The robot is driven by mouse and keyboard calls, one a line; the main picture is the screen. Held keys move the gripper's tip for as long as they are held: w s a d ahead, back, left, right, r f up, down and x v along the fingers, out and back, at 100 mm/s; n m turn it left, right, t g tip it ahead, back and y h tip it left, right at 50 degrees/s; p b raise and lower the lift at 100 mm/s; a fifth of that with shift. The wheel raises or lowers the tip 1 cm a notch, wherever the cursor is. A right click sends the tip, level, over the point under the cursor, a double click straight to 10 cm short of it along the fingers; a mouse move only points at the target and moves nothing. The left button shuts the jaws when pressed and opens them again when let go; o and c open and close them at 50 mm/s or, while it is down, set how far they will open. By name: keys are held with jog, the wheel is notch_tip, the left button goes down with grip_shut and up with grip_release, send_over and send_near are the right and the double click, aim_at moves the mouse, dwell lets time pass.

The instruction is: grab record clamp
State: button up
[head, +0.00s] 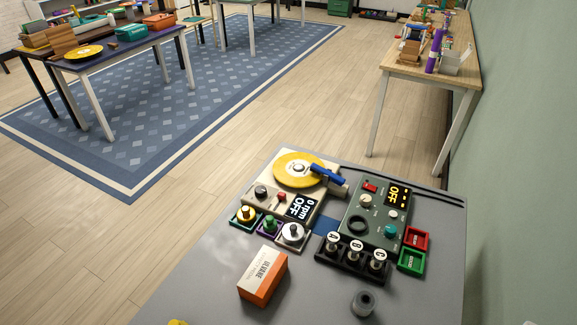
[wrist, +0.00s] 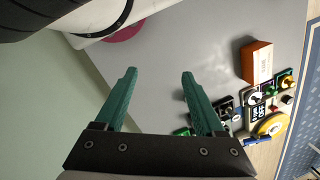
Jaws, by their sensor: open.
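Three small knob-shaped pieces sit in shallow trays in front of the turntable in the head view: a yellow one (head: 246,213), a green one (head: 270,224) and a silver one (head: 293,231). I cannot tell which is the record clamp. The turntable's yellow record (head: 297,168) lies behind them, with a blue tonearm (head: 327,174) at its right. The silver piece also shows in the wrist view (wrist: 255,97). My gripper (wrist: 158,74) is open and empty, with green fingers, above the grey table and away from these pieces. It is outside the head view.
An orange and white box (head: 262,277) stands in front of the trays. A rack of knobs marked A, B, C (head: 352,263) and a green control box (head: 376,215) are to the right. A dark grey ring-like cylinder (head: 363,303) stands nearer. The table's front left is mostly bare.

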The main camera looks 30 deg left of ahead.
jog(key=shift+c, duration=0.3)
jog(key=w+a+n+t+h, duration=0.15)
jog(key=w+h, duration=0.45)
jog(key=w, duration=0.8)
jog(key=w+a+f+n+t, duration=0.2)
jog(key=w+a+t, duration=0.2)
jog(key=w+a, duration=0.4)
jog(key=n+t+y, duration=0.4)
jog(key=t+y, duration=0.2)
send_near(244, 210)
jog(key=x, duration=0.9)
jog(key=shift+w, duration=0.2)
grip_shut()
